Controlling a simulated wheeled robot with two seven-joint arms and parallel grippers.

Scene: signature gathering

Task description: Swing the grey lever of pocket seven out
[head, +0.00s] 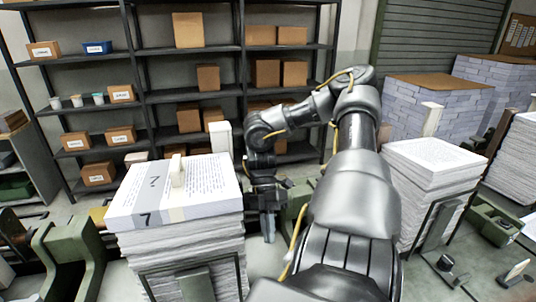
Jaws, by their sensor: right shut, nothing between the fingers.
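A tall paper stack (180,245) marked with a 7 on its top sheet stands at the left centre, in pocket seven. My right gripper (268,230) points down close beside the right side of this stack. Its fingers are together with nothing between them. I cannot make out the grey lever for certain; my gripper and arm cover much of the area right of the stack. Whether the gripper touches anything there cannot be told. My left gripper is out of view.
A small pale block (178,172) stands on the numbered stack. Another paper stack (432,165) stands in a frame at the right. Green machine parts (70,245) flank the stacks. Shelves with boxes (188,30) stand behind.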

